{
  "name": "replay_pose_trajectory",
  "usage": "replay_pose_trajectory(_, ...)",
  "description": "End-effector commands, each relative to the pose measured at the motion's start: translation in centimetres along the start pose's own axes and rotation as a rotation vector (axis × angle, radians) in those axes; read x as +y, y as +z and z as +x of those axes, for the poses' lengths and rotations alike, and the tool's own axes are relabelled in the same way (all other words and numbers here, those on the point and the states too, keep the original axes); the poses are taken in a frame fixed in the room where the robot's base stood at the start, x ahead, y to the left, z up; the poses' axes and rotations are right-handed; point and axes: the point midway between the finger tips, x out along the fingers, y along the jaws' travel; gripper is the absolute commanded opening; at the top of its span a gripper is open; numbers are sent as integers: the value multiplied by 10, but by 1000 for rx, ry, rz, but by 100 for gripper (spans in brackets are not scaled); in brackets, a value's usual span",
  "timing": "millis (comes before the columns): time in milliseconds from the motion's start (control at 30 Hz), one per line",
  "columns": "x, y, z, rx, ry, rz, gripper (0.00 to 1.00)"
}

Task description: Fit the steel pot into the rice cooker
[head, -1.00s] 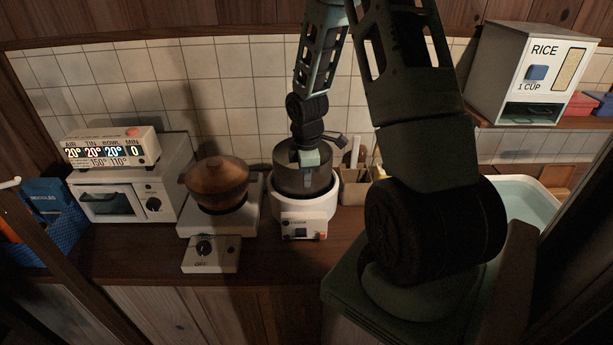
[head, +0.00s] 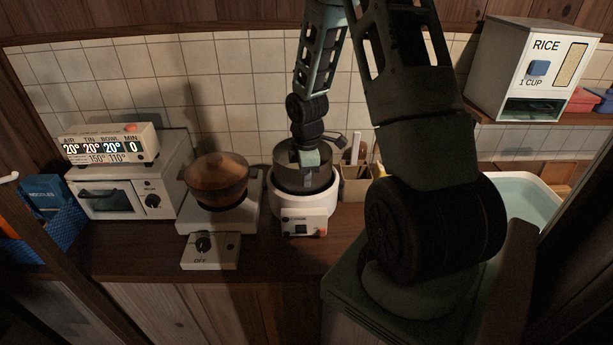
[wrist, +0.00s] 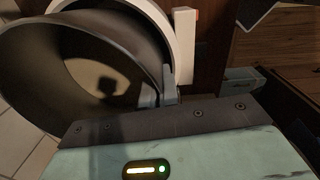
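The steel pot (head: 290,177) is at the mouth of the white rice cooker (head: 277,207) on the counter. In the wrist view the pot (wrist: 105,55) fills the left side, its open top facing the camera. It looks tilted and off-centre against the cooker's white ring (wrist: 183,45). My gripper (head: 309,168) is at the pot's near rim. In the wrist view my gripper (wrist: 165,93) has its fingertips close together at the pot wall, apparently shut on it. The lower part of the pot is hidden, so I cannot tell how deep it sits.
A lidded brown pot (head: 216,180) stands on a burner left of the cooker. A toaster oven (head: 110,200) is farther left. A utensil holder (head: 355,185) stands close to the cooker's right. A basin (head: 520,195) and the rice dispenser (head: 530,75) are at right.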

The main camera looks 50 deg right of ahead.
Motion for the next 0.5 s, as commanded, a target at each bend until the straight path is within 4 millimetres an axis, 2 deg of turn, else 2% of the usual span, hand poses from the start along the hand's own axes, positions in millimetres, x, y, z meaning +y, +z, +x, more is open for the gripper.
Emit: replay_pose_trajectory(500, 1, 0, 12, 1, 4, 0, 0)
